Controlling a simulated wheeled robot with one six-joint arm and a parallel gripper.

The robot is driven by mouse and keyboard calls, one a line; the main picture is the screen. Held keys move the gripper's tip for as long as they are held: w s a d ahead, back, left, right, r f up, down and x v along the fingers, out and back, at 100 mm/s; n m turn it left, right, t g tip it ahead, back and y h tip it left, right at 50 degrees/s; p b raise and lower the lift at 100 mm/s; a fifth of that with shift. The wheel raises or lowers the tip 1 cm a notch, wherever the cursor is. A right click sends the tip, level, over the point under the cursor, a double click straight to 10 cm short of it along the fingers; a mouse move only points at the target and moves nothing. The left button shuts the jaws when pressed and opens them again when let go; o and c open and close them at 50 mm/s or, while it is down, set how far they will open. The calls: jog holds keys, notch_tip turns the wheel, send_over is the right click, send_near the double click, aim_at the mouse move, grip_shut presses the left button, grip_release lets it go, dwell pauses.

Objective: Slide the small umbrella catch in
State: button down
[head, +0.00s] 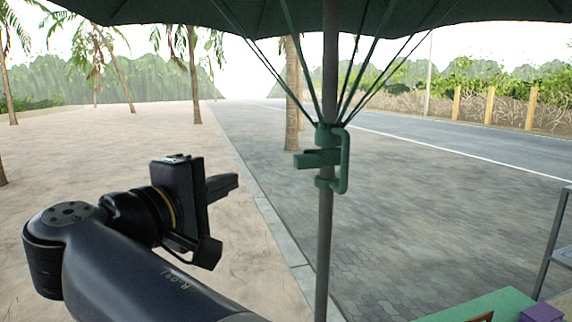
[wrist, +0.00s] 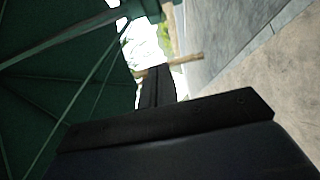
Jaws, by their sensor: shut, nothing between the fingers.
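The umbrella catch (head: 316,158) is a small green block that sticks out to the left of the grey pole (head: 325,230). It sits just below the green runner, beside a green loop handle (head: 345,160) on the right side of the pole. My gripper (head: 234,184) is shut and empty, to the left of the catch and a little lower in the picture, with a clear gap between them. In the wrist view my shut fingers (wrist: 157,88) point up toward green umbrella parts at the top edge; I cannot tell the catch there.
The green canopy (head: 300,12) spreads overhead, with thin ribs slanting down to the runner. A green tabletop (head: 490,306) with a purple box (head: 541,312) is at the lower right. A grey frame (head: 556,240) stands at the right edge. The space between gripper and pole looks free.

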aim_at(305, 164)
jog(key=shift+s+d+p+x, duration=0.25)
jog(key=shift+d+p+x, duration=0.25)
jog(key=shift+x, duration=1.65)
jog(key=shift+s+d+p+x, duration=0.3)
jog(key=shift+p+x, duration=0.4)
jog(key=shift+x, duration=1.45)
jog(key=shift+s+d+p+x, duration=0.15)
jog(key=shift+d+p+x, duration=0.4)
jog(key=shift+x, duration=1.6)
jog(key=shift+a+f, duration=0.1)
jog(key=shift+w+d+f, duration=0.1)
jog(key=shift+w+d, duration=0.05)
jog(key=shift+d, duration=0.4)
jog(key=shift+w+d+b, duration=0.15)
jog(key=shift+d+b, duration=0.2)
jog(key=shift+d, duration=0.25)
jog(key=shift+w+d+b, duration=0.15)
jog(key=shift+d+b, duration=0.15)
jog(key=shift+d, duration=0.25)
jog(key=shift+a, duration=0.1)
